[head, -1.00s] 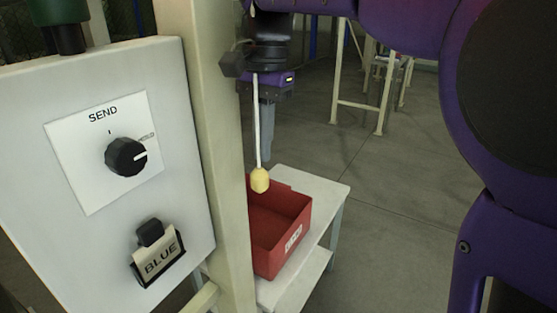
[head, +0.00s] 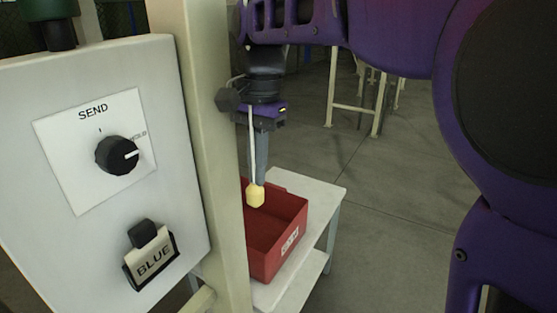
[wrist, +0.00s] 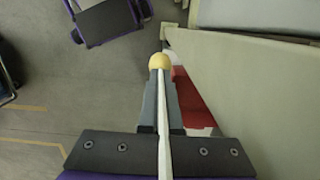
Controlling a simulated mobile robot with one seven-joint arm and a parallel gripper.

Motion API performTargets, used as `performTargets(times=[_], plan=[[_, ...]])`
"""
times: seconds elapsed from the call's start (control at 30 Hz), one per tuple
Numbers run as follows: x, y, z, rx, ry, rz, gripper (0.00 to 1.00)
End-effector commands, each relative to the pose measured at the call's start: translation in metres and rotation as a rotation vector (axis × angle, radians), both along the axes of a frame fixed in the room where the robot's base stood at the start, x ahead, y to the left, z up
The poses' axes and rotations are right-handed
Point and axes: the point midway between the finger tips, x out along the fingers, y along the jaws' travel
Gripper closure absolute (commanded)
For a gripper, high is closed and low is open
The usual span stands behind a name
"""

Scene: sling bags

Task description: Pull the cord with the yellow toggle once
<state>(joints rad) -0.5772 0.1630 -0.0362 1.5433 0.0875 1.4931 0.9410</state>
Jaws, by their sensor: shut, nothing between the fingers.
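The yellow toggle (head: 255,195) hangs at the lower end of a thin pale cord (head: 252,150), just right of the cream post. My gripper (head: 261,182) points down close beside the cord, with its fingertips near the toggle's height. Its fingers are shut and empty. In the wrist view the cord (wrist: 163,130) passes in front of my shut fingers (wrist: 161,80), and the toggle (wrist: 159,61) shows at their tips. I cannot tell whether the fingers touch the cord. The cord's upper part is hidden behind my arm.
A red bin (head: 283,262) stands on a white table (head: 325,190) below the toggle. The cream post (head: 205,130) stands close on the left. A white panel (head: 60,250) carries a SEND knob (head: 117,155) and a BLUE tag (head: 152,262). Open floor lies to the right.

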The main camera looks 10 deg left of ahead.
Motion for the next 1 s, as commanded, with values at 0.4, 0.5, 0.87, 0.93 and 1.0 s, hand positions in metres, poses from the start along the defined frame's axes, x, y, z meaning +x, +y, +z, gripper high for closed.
performTargets(times=[0.4,0.5,0.87,0.93,1.0], plan=[[0.0,0.0,-0.032,-0.001,0.002,0.0,1.0],[0.003,-0.002,-0.028,-0.002,0.002,-0.001,1.0],[0.028,-0.012,-0.022,-0.001,0.002,0.0,1.0],[0.028,-0.012,-0.022,-0.001,0.002,0.0,1.0],[0.028,-0.012,-0.022,-0.001,0.001,0.0,1.0]])
